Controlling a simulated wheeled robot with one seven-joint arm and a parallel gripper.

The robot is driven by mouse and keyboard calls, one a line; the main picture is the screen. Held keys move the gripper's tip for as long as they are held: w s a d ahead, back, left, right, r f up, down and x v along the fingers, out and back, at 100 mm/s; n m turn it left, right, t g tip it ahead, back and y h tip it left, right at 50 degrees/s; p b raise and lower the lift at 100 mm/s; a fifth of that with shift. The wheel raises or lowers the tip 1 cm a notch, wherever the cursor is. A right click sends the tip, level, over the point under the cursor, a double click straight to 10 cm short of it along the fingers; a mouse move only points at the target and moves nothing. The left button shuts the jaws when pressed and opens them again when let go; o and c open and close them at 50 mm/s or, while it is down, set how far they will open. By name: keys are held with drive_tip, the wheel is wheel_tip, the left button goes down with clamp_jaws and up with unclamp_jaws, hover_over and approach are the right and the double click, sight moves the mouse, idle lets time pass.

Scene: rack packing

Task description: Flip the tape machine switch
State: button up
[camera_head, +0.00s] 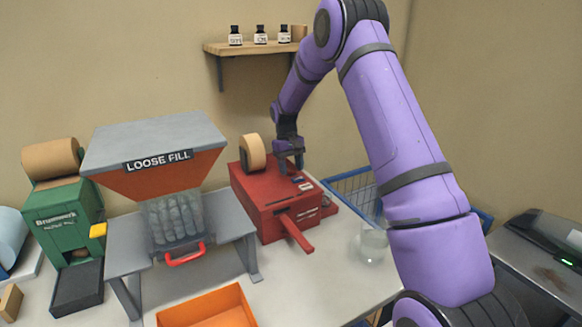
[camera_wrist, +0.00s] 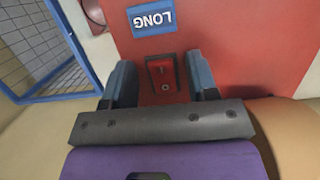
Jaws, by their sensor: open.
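The red tape machine (camera_head: 277,203) stands on the white table in the head view, with a tape roll (camera_head: 254,152) at its back. In the wrist view its red top (camera_wrist: 235,45) fills much of the picture, with a blue LONG label (camera_wrist: 151,18). Below the label is a small red rocker switch (camera_wrist: 162,75) in a dark frame. My gripper (camera_head: 290,163) is over the back right part of the machine. In the wrist view my gripper (camera_wrist: 163,82) is open, with one finger on each side of the switch. I cannot tell whether the fingers touch the machine.
A blue wire basket (camera_head: 355,188) is behind and right of the machine. A clear glass (camera_head: 374,244) stands at its right front. The LOOSE FILL hopper (camera_head: 155,150) is close on the left, with an orange bin (camera_head: 208,308) in front.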

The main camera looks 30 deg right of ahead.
sight(288, 169)
drive_tip(key=v, duration=1.1)
drive_tip(key=shift+s+f, duration=0.1)
